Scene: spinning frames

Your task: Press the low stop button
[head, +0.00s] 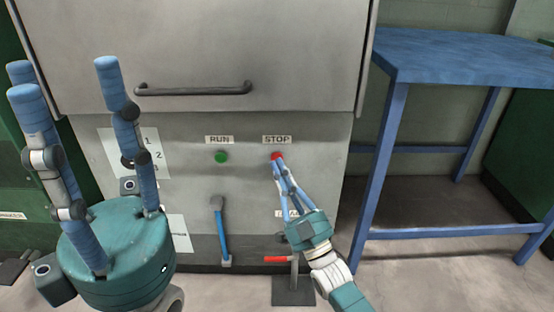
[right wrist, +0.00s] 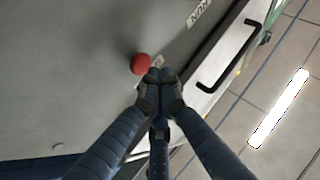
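The red stop button (head: 277,155) sits on the grey machine's front, under a label reading STOP (head: 277,140). It also shows as a red dome in the right wrist view (right wrist: 140,64). My right gripper (head: 279,165) has its blue fingertips drawn together, with nothing between them. In the head view the tips overlap the button's lower edge; in the right wrist view they lie just beside it (right wrist: 158,75). I cannot tell whether they touch it. My left gripper (head: 72,78) is open and empty, fingers pointing up, in front of the machine's left side.
A green button (head: 221,157) under a RUN label is left of the stop button. A red lever (head: 279,259) is near the floor. A blue table (head: 470,58) stands at the right.

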